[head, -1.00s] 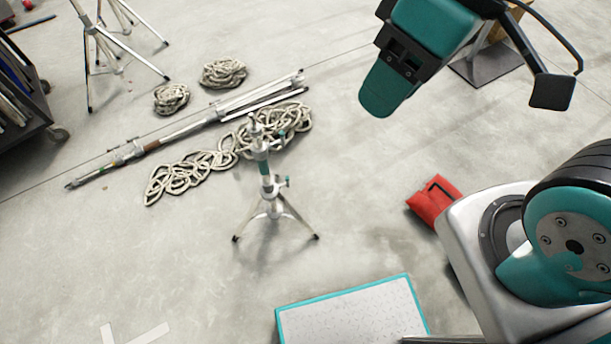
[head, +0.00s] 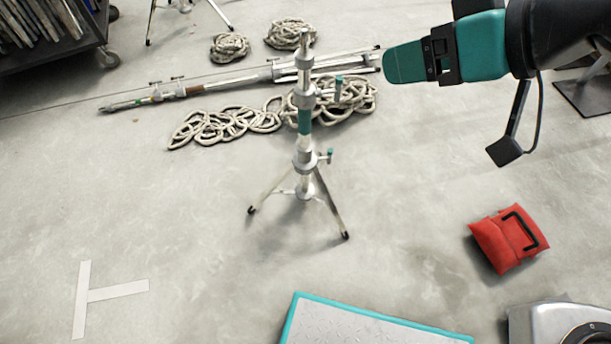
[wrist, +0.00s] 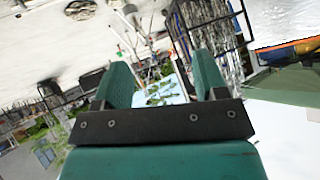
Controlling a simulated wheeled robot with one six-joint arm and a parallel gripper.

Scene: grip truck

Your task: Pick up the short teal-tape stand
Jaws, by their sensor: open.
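The short stand (head: 304,145) with a teal tape band on its column stands upright on three spread legs, in the middle of the head view. My gripper (head: 391,64) is to the right of the stand's upper column in that view and points left. A visible gap separates them in the picture; the depth between them is hard to judge. In the wrist view my gripper (wrist: 163,72) has its two teal fingers apart, with nothing held between them. I cannot make out the stand for sure in the wrist view.
Coiled rope (head: 335,100) and long metal poles (head: 225,82) lie behind the stand. A red bag (head: 508,238) lies to the right on the floor. A teal-edged platform (head: 365,325) is in front. Floor left of the stand is clear, with white tape (head: 85,298) on it.

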